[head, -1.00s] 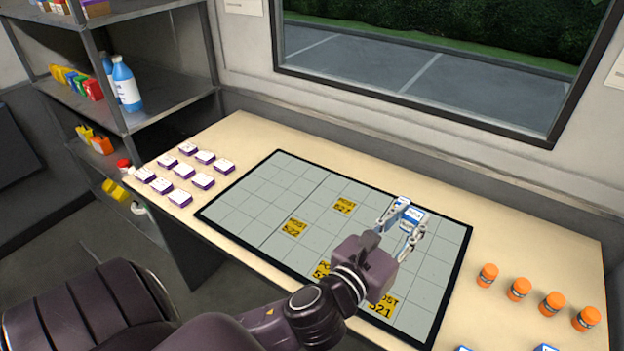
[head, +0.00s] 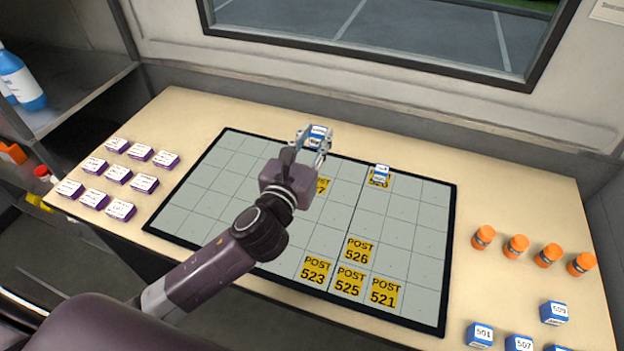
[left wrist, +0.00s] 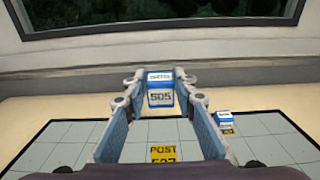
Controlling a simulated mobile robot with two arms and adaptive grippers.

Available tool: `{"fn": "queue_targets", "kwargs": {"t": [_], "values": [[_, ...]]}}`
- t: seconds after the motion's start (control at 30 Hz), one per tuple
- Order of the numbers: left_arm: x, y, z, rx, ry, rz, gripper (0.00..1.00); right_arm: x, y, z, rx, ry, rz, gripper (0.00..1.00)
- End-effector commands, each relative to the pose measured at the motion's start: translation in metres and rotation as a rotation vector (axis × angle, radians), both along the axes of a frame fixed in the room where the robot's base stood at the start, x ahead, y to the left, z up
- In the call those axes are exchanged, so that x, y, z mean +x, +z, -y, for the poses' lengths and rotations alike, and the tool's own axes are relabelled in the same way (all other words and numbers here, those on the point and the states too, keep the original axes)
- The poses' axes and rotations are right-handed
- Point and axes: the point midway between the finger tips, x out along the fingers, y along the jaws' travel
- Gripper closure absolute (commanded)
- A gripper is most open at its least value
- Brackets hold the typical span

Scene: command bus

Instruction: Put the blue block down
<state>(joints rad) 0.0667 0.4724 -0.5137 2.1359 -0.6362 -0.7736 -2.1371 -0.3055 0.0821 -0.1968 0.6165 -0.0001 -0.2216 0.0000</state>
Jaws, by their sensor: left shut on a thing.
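My left gripper (head: 308,150) is shut on a blue block (head: 317,136) with a white label. In the left wrist view the block (left wrist: 160,92) is marked 505 and sits between the fingertips of the left gripper (left wrist: 160,95). It is over the far edge of the grid board (head: 410,215), near a yellow post label ending in 7 (head: 322,186) that my arm partly hides. I cannot tell how high the block is above the board. My right gripper is not in view.
Another blue block (head: 380,173) stands on a yellow label at the board's far side. Several yellow post labels mark the near side. Orange-capped bottles (head: 516,246) and more blue blocks (head: 480,334) are at right, purple boxes (head: 118,174) at left. A window wall (head: 250,65) bounds the back.

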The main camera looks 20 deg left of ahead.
Motion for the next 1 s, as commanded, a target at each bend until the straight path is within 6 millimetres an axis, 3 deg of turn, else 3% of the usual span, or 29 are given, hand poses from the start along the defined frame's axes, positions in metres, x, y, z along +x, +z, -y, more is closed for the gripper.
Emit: {"fn": "queue_targets", "kwargs": {"t": [0.03, 0.1, 0.3, 0.47, 0.73, 1.0], "values": [[-0.001, -0.02, -0.001, -0.002, 0.003, -0.006, 0.98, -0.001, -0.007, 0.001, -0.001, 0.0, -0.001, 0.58], [0.0, -0.039, 0.0, -0.002, 0.002, -0.005, 0.98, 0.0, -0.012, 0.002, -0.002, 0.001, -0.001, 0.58], [0.0, -0.077, 0.0, -0.002, 0.001, -0.003, 0.98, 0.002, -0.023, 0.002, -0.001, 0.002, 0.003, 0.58], [0.0, -0.088, -0.001, -0.002, 0.002, 0.001, 0.98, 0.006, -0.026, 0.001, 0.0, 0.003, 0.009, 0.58], [0.0, -0.126, 0.0, -0.002, 0.001, 0.0, 0.98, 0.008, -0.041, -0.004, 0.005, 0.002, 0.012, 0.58], [0.0, -0.128, 0.0, 0.0, 0.0, 0.002, 0.98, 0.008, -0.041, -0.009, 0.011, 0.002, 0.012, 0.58]]}}
